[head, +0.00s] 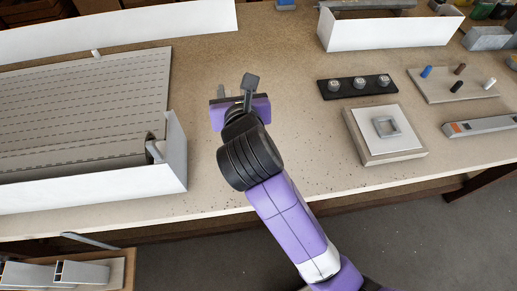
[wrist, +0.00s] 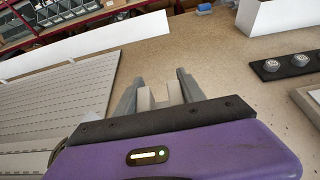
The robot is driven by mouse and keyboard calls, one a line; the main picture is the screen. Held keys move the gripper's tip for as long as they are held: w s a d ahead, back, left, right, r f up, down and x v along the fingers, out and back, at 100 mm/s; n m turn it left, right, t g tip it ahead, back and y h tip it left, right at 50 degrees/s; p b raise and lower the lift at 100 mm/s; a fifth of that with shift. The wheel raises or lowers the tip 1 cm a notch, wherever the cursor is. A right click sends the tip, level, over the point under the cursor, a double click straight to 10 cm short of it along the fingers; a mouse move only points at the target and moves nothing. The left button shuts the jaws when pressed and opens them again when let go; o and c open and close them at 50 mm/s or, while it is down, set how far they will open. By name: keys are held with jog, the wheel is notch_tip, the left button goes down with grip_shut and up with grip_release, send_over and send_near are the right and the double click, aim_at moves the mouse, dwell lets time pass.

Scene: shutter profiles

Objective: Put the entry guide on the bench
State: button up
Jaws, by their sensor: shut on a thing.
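My gripper (head: 237,90) is over the open middle of the bench (head: 285,140). It also shows in the wrist view (wrist: 158,88), with a finger on each side of a small pale, notched piece, which I take to be the entry guide (wrist: 145,99). The gripper is shut on this piece. In the head view the gripper and its fingers mostly hide it. The bench surface (wrist: 240,75) shows bare beyond and to the right of the fingers. I cannot tell the gap between the piece and the bench.
A slatted grey shutter (head: 80,100) with white side profiles (head: 95,185) lies at left. At right are a black strip with several knobs (head: 357,87), a pale block with a square frame (head: 385,145), a peg board (head: 455,87) and a white box (head: 390,32).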

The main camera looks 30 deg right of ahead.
notch_tip(320, 180, up, 4)
jog(key=w+d, duration=0.2)
jog(key=f+b, duration=0.1)
jog(key=f, duration=0.9)
jog(key=f+b, duration=0.2)
jog(key=f, duration=0.7)
jog(key=shift+s+d+f, duration=0.1)
jog(key=shift+s+f, duration=0.1)
jog(key=shift+f, duration=0.15)
jog(key=o, duration=1.3)
jog(key=shift+f, duration=0.1)
jog(key=v, duration=1.2)
